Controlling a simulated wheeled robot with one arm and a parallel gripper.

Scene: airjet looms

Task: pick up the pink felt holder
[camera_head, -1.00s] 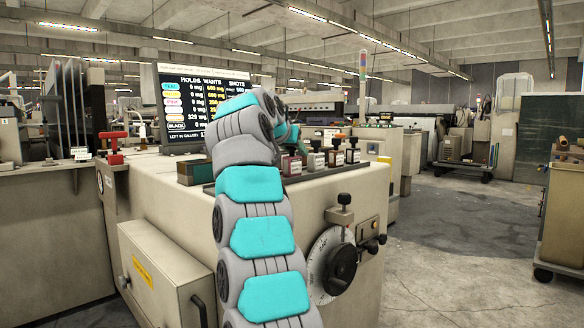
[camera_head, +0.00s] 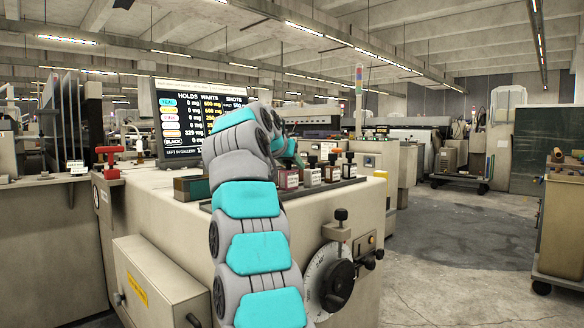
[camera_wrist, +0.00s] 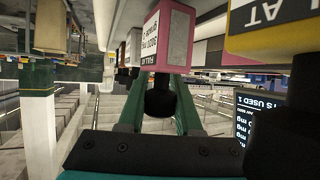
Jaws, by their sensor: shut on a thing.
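The pink felt holder (camera_wrist: 172,35) is a pink block with a white printed label and a black knob, close up at the top of the wrist view. In the head view the holder (camera_head: 288,180) is at the left end of a row of small blocks, partly behind my arm. My gripper (camera_wrist: 160,100) has green fingers on both sides of the black knob and is shut on it. In the head view my gripper (camera_head: 287,153) is mostly hidden by my own arm. I cannot tell whether the holder is clear of its rack.
A yellow holder (camera_wrist: 272,28) is close beside the pink one in the wrist view. More holders (camera_head: 331,170) stand in the row on the beige machine (camera_head: 170,215). A display screen (camera_head: 185,125) stands behind. Open floor (camera_head: 440,245) lies to the right.

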